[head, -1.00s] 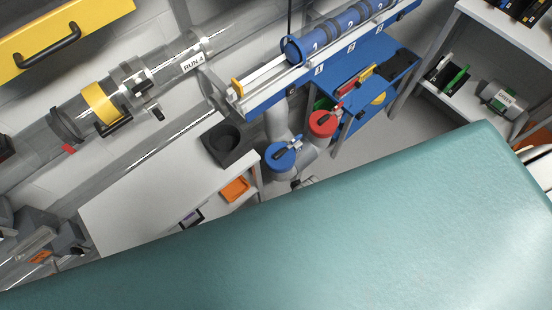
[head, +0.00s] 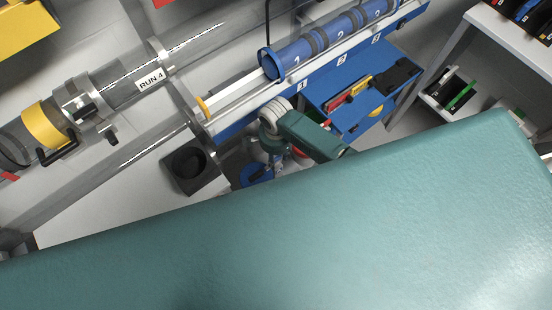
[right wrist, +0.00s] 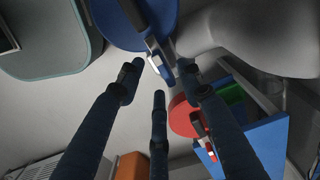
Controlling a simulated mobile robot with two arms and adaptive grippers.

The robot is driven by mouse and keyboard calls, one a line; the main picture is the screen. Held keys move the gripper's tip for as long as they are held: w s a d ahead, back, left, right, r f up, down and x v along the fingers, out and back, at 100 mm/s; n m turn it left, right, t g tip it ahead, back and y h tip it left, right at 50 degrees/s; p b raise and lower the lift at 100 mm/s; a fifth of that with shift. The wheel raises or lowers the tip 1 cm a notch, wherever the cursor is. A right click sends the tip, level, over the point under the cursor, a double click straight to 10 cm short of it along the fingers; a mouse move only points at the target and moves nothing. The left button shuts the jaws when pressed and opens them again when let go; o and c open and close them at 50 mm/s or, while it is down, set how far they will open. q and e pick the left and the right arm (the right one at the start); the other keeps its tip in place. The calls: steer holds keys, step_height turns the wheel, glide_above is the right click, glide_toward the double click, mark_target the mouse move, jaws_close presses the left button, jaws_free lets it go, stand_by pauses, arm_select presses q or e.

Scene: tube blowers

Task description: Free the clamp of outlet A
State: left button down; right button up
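Two capped outlets hang below the blue rack. One has a blue round cap (head: 254,176), the other a red round cap (head: 300,154). No letter shows on either, so I cannot tell which is outlet A. My right gripper (head: 274,152) is at the blue cap and hides part of it. In the right wrist view the blue cap (right wrist: 132,22) is at the top, with a metal and dark clamp lever (right wrist: 156,56) at its edge. My right gripper's fingers (right wrist: 159,82) are spread around the lever's near side. My left gripper is not in view.
A blue tube carrier (head: 330,42) lies on the rack above my right arm. A black cup holder (head: 190,167) stands on the white bench to the left. A blue shelf (head: 365,118) with tools is to the right. The clear RUN 4 tube (head: 125,88) runs at upper left.

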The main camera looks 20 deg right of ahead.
steer(key=shift+w+f, duration=0.1)
steer(key=shift+f, duration=0.85)
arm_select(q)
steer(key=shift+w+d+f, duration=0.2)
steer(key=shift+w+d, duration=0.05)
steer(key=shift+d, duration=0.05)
arm_select(e)
steer(key=shift+f, duration=0.1)
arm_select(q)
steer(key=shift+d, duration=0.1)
arm_select(e)
jaws_close()
